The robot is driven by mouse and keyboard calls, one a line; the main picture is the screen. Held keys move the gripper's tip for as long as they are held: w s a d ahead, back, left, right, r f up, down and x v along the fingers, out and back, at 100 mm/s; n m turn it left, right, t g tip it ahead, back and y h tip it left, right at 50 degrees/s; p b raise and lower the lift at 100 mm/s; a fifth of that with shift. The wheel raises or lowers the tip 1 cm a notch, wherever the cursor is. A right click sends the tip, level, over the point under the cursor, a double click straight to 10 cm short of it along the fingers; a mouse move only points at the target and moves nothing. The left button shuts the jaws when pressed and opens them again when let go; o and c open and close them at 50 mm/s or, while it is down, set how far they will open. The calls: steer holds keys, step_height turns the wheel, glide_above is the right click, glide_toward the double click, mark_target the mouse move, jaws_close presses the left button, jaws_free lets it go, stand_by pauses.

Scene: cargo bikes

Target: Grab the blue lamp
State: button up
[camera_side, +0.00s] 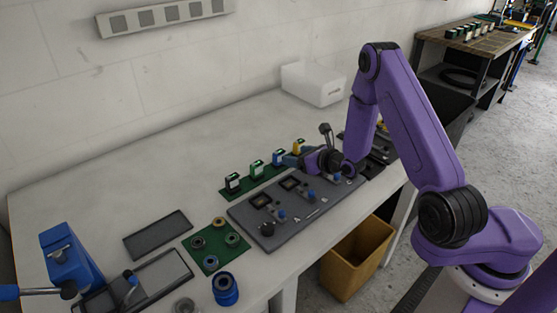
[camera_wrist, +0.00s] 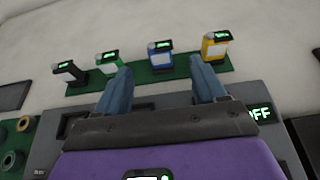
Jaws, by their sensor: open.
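The blue lamp (camera_wrist: 160,58) stands upright on a green strip (camera_wrist: 142,78) in the wrist view, between a green lamp and a yellow lamp. In the side view the blue lamp (camera_side: 279,158) is in the same row. My gripper (camera_wrist: 160,70) is open and empty, with its two blue fingers apart. The blue lamp shows in the gap between the fingertips and a little beyond them. In the side view my gripper (camera_side: 291,160) is low, close to the lamp row; whether a finger touches a lamp cannot be told.
A yellow lamp (camera_wrist: 215,48), a green lamp (camera_wrist: 109,62) and a black lamp (camera_wrist: 70,73) share the strip. A grey panel (camera_side: 290,205) with knobs lies in front. A white box (camera_side: 312,84) stands behind. A blue vise (camera_side: 70,258) is at far left.

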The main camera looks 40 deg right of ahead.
mark_target(279, 153)
steer(key=shift+x, duration=5.65)
steer(key=shift+a, duration=0.15)
steer(key=c, duration=1.1)
